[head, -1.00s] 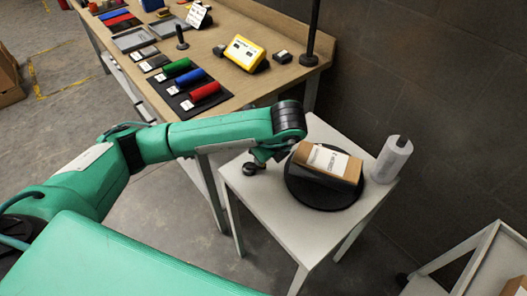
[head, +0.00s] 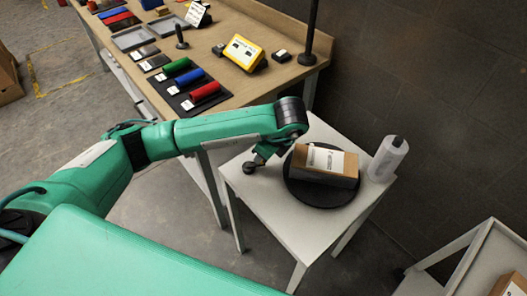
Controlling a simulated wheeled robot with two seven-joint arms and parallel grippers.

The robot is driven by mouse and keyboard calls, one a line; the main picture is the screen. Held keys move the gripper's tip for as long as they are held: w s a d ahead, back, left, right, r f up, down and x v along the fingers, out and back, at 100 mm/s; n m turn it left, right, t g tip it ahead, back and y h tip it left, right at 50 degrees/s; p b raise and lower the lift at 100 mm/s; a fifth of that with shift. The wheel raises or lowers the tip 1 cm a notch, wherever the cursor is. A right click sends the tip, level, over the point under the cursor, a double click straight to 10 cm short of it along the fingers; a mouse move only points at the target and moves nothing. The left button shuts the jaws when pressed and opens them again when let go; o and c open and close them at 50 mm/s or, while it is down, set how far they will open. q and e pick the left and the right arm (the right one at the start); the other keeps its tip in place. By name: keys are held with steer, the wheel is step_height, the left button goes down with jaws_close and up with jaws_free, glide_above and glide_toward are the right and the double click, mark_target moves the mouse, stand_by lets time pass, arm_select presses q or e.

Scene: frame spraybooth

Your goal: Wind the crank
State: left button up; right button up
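A dark crank knob (head: 249,167) shows at the left side of a small white table (head: 276,212), beside a round black turntable (head: 318,197). A brown cardboard box with a white label (head: 326,165) lies on the turntable. My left arm reaches in from the left, and my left gripper (head: 258,159) points down at the knob. The fingers are small and partly hidden by the wrist, so I cannot tell whether they are closed on the knob. My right gripper is out of view.
A whitish bottle (head: 388,158) stands at the table's right corner. A workbench (head: 262,84) with colored rollers (head: 187,82) and a yellow device (head: 243,52) lies behind my arm. A white cart (head: 455,262) stands at lower right. A dark wall is behind.

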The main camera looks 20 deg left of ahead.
arm_select(q)
steer(key=shift+o, duration=1.2)
steer(key=shift+d+r, duration=0.15)
steer(key=shift+r, duration=0.35)
steer(key=p+v, duration=0.1)
steer(key=v, duration=1.1)
steer(key=shift+d+r+p, duration=0.25)
steer(key=shift+r+p, duration=0.05)
steer(key=shift+p, duration=0.1)
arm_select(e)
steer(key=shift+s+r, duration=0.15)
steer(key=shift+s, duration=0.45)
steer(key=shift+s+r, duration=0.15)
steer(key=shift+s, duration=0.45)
arm_select(q)
steer(key=shift+s, duration=0.15)
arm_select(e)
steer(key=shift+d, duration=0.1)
